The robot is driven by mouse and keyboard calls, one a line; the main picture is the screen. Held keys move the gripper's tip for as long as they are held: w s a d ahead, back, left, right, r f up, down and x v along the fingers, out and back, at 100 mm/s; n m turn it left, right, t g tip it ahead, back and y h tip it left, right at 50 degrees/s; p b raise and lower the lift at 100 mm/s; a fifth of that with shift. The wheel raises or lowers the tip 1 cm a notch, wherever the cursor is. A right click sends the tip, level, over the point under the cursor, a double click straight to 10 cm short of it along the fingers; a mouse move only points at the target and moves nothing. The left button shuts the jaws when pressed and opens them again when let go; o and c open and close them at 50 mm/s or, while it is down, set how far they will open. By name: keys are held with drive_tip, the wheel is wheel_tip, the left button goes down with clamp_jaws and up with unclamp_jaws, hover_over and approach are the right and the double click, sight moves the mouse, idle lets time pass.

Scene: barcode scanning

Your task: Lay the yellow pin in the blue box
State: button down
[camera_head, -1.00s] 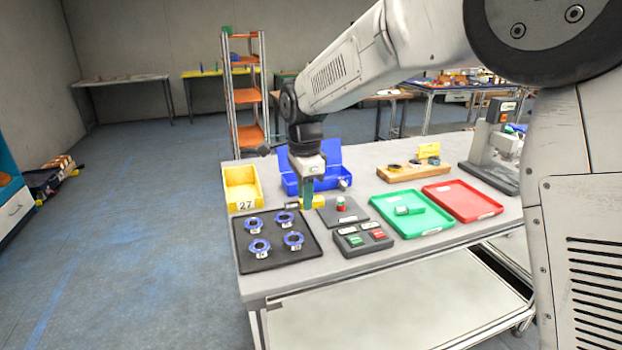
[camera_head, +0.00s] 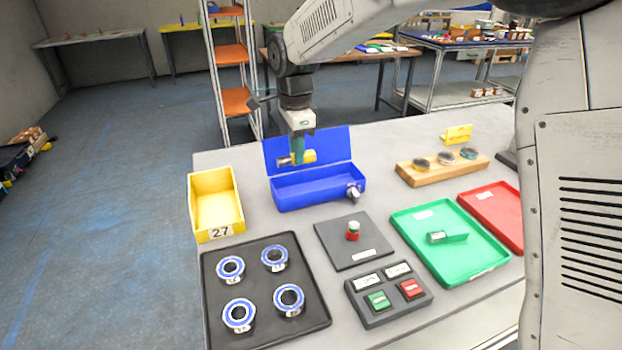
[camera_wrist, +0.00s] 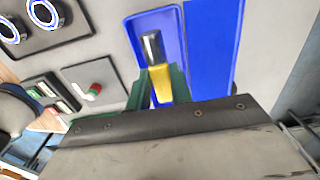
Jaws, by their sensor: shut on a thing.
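The blue box (camera_head: 318,187) stands open on the table with its lid raised at the back. It also shows in the wrist view (camera_wrist: 181,70), where its inside looks empty. My gripper (camera_head: 299,157) is above the box, in front of the raised lid. My gripper is shut on the yellow pin (camera_head: 304,158), which lies level and has a metal end pointing left. In the wrist view the yellow pin (camera_wrist: 160,84) sits between the green fingers, its metal end over the open box. The pin appears apart from the box floor.
A yellow bin (camera_head: 214,203) marked 27 stands left of the box. Green (camera_head: 470,262) and red (camera_head: 490,195) trays lie right.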

wheel_tip(320, 180, down, 9)
drive_tip(key=shift+d, duration=0.1)
idle(0.3)
drive_tip(key=shift+f, duration=0.15)
drive_tip(key=shift+f, duration=0.1)
drive_tip(key=c, duration=1.3)
unclamp_jaws()
drive_tip(key=shift+f, duration=0.1)
drive_tip(key=shift+o, duration=0.2)
wheel_tip(320, 180, up, 12)
drive_tip(key=shift+r, duration=0.4)
